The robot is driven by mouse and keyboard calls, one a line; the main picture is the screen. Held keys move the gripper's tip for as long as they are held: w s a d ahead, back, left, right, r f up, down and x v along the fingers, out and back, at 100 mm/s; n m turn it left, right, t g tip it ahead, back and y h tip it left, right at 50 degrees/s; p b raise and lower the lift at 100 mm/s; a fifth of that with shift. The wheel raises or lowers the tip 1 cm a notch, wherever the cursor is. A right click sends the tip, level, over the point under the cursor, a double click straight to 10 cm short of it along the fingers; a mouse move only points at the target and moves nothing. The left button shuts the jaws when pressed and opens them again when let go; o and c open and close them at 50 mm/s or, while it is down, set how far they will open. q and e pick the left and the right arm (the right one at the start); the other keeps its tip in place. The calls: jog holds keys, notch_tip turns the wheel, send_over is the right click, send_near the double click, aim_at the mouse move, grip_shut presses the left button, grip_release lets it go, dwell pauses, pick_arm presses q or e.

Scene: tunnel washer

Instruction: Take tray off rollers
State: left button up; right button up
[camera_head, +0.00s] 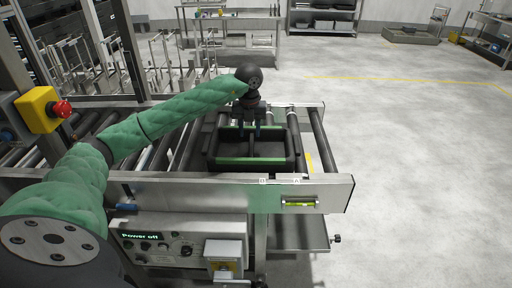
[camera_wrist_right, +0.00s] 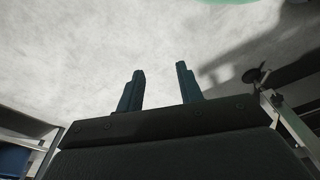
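The tray (camera_head: 250,161), a dark box with green strips on its near and far walls, sits on the rollers (camera_head: 320,140) near the right end of the conveyor. In the head view my left gripper (camera_head: 249,133) points down at the tray's far wall, its bluish fingertips at or just over the rim. Whether they are closed on the wall is unclear. My right gripper (camera_wrist_right: 160,92) shows only in the right wrist view. Its two fingers are apart with nothing between them, over grey floor.
A metal side rail (camera_head: 200,190) runs along the conveyor's near side, above a control box reading "Power off" (camera_head: 140,237). A red emergency button (camera_head: 62,109) stands at left. Tables and shelves stand behind. The floor (camera_head: 420,180) at right is clear.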

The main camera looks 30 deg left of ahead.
aim_at(251, 145)
pick_arm(q)
jog(key=shift+s+f, duration=0.4)
jog(key=shift+s, duration=0.05)
jog(key=shift+w+d+f+p, duration=0.1)
jog(key=shift+w+f+p, duration=0.05)
jog(key=shift+f+p, duration=0.35)
jog(key=f+p, duration=0.1)
jog(key=f, duration=0.1)
jog(key=f+p, duration=0.1)
jog(key=f, duration=0.1)
jog(key=shift+d+p, duration=0.35)
jog(key=shift+w+f, duration=0.1)
jog(key=shift+f, duration=0.3)
pick_arm(e)
notch_tip(251, 145, down, 9)
jog(key=s+d, duration=0.3)
jog(key=shift+r+t, duration=0.2)
jog(key=shift+t, duration=0.2)
pick_arm(q)
jog(key=shift+c, duration=0.2)
grip_shut()
